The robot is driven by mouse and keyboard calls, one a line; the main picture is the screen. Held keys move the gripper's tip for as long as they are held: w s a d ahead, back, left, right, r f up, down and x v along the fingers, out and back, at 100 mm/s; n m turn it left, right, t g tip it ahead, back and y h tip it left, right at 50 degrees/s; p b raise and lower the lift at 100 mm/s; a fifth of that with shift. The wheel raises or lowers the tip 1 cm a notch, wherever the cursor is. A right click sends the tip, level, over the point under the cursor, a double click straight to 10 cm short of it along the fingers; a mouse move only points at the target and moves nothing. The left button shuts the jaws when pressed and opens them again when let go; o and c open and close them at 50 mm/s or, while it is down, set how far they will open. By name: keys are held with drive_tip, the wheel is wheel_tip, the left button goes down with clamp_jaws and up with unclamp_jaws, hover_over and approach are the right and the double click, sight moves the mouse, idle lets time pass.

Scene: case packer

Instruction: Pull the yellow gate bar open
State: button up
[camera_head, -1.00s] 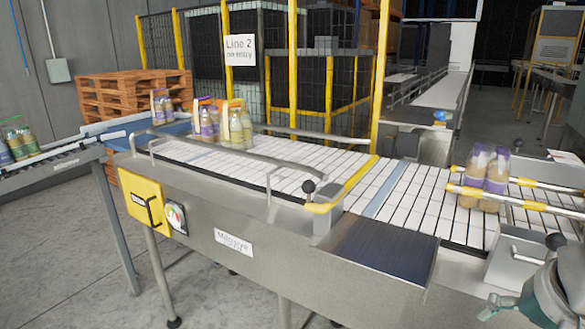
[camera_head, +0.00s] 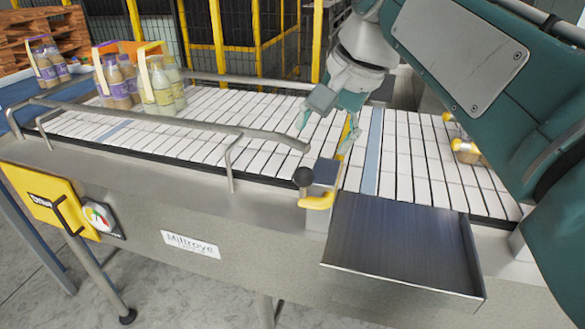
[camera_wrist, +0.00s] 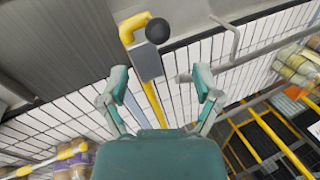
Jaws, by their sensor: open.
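The yellow gate bar (camera_head: 347,135) lies across the white slatted conveyor. Its near end bends beside a grey block (camera_head: 325,171) with a black knob (camera_head: 303,176). My gripper (camera_head: 326,130) is above the belt beside the bar and partly hides it in the head view. In the wrist view, my gripper (camera_wrist: 160,80) is open, with the bar (camera_wrist: 152,98) running between the two spread fingers. The knob (camera_wrist: 158,31) and grey block (camera_wrist: 146,61) are beyond the fingertips. I see no contact with the bar.
Bottle packs (camera_head: 160,87) stand on the belt at left. A curved metal guard rail (camera_head: 200,126) runs along the near belt edge up to the knob. A dark metal plate (camera_head: 400,242) is at the front right. More bottles (camera_wrist: 75,160) show in the wrist view.

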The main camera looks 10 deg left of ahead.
sight(308, 170)
drive_tip(key=x, duration=0.8)
drive_tip(key=shift+w+f, duration=0.1)
drive_tip(key=shift+f, duration=0.2)
drive_tip(key=shift+a+f, duration=0.25)
drive_tip(key=shift+f, duration=0.1)
drive_tip(key=shift+d, duration=0.1)
drive_tip(key=shift+d, duration=0.1)
drive_tip(key=shift+c, duration=1.2)
clamp_jaws()
